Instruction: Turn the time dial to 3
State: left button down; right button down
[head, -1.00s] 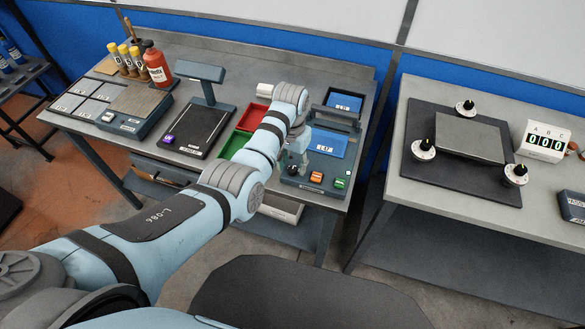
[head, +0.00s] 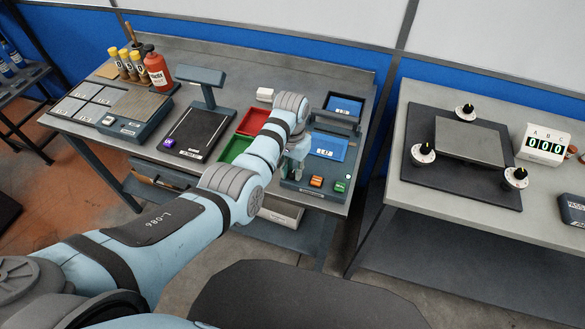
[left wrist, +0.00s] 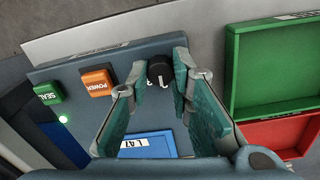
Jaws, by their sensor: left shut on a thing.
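The black time dial (left wrist: 160,73) sits on the front panel of the grey sealing device, beside the orange POWER button (left wrist: 97,82) and the green SEAL button (left wrist: 47,93). A white mark shows on the dial's near side; the number it points to is not readable. My left gripper (head: 293,169) is over the left front of the device in the head view. In the left wrist view its fingertips (left wrist: 159,82) are on both sides of the dial, shut on it. My right gripper is not in view.
Green (head: 236,147) and red (head: 253,121) trays lie left of the device. A black scale with a post (head: 203,131) stands further left. A blue panel (head: 328,146) is behind the buttons. A second bench (head: 402,186) is at right across a gap.

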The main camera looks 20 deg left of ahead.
aim_at(293, 172)
pick_arm(q)
jog(key=m+p, duration=0.1)
jog(key=m, duration=0.2)
jog(key=shift+r+p, duration=0.1)
jog(key=shift+p, duration=0.2)
jog(key=shift+m+p, duration=0.45)
jog(key=shift+m, duration=2.25)
jog(key=c, duration=1.4)
grip_release()
jog(key=shift+c, duration=0.2)
notch_tip(293, 172, up, 12)
jog(key=shift+w, duration=0.15)
